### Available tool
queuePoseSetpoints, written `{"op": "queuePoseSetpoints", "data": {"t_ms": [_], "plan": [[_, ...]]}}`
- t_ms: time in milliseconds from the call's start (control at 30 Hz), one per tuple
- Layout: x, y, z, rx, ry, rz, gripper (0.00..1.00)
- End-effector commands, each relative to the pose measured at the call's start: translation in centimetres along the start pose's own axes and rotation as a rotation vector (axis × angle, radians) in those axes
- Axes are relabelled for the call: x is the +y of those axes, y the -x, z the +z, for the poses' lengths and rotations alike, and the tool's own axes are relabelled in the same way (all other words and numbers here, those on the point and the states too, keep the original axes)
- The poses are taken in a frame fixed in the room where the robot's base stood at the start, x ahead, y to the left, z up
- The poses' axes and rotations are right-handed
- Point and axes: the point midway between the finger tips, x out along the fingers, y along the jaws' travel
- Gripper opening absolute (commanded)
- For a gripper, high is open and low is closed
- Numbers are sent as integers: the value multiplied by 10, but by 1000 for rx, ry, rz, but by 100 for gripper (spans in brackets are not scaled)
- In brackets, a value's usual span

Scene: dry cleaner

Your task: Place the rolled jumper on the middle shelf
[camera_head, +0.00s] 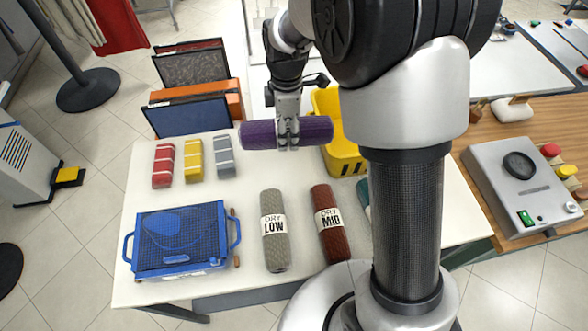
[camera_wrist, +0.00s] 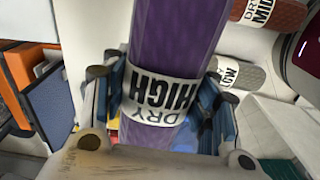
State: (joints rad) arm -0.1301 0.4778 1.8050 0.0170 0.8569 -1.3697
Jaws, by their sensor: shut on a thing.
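My gripper (camera_head: 288,146) is shut around the middle of a purple roll (camera_head: 257,135) and holds it level above the back of the white table. In the wrist view the purple roll (camera_wrist: 172,38) carries a white label reading DRY HIGH between my fingers. A grey roll (camera_head: 275,252) labelled DRY LOW and a brown-red roll (camera_head: 321,194) labelled DRY MID lie on the table in front, apart from my gripper. The wrist view also shows the brown-red roll (camera_wrist: 275,12) and the grey roll (camera_wrist: 243,73) at upper right. I cannot make out a middle shelf.
On the white table (camera_head: 150,305) stand a blue mesh basket (camera_head: 182,240), red, yellow and grey folded bundles (camera_head: 194,160), upright dark panels (camera_head: 186,118) and a yellow crate (camera_head: 342,160). A grey control box (camera_head: 515,180) stands on the wooden counter at right.

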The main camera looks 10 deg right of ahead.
Motion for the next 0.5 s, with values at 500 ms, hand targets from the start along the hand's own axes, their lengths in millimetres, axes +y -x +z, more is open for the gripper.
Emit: {"op": "queuePoseSetpoints", "data": {"t_ms": [500], "plan": [[1, -95, -3, 0, 88, -5, 18]]}}
